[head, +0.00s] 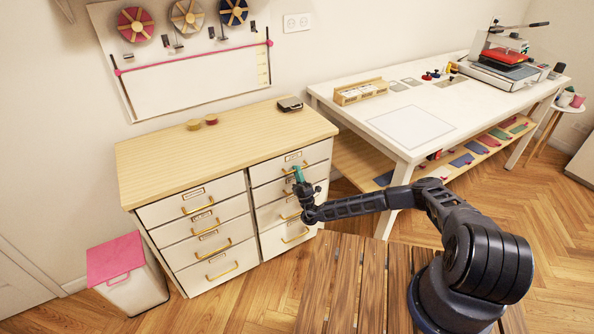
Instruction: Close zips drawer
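A white drawer cabinet (224,229) with a light wood top stands against the wall. It has two columns of drawers with brass handles and small label holders. The labels are too small to read, so I cannot tell which drawer is the zips drawer. No drawer clearly stands far out. My gripper (299,175), with a teal part at its end, is at the upper part of the right column, in front of the upper drawers (267,173). It hides part of their fronts and handles. I cannot tell whether it touches them, or whether its fingers are open or shut.
A pink-lidded bin (126,273) stands left of the cabinet. A white worktable (456,111) with a lower shelf stands to the right, with a press (505,60) on it. A slatted wooden surface (357,280) lies under my arm. Wood floor is clear at the lower right.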

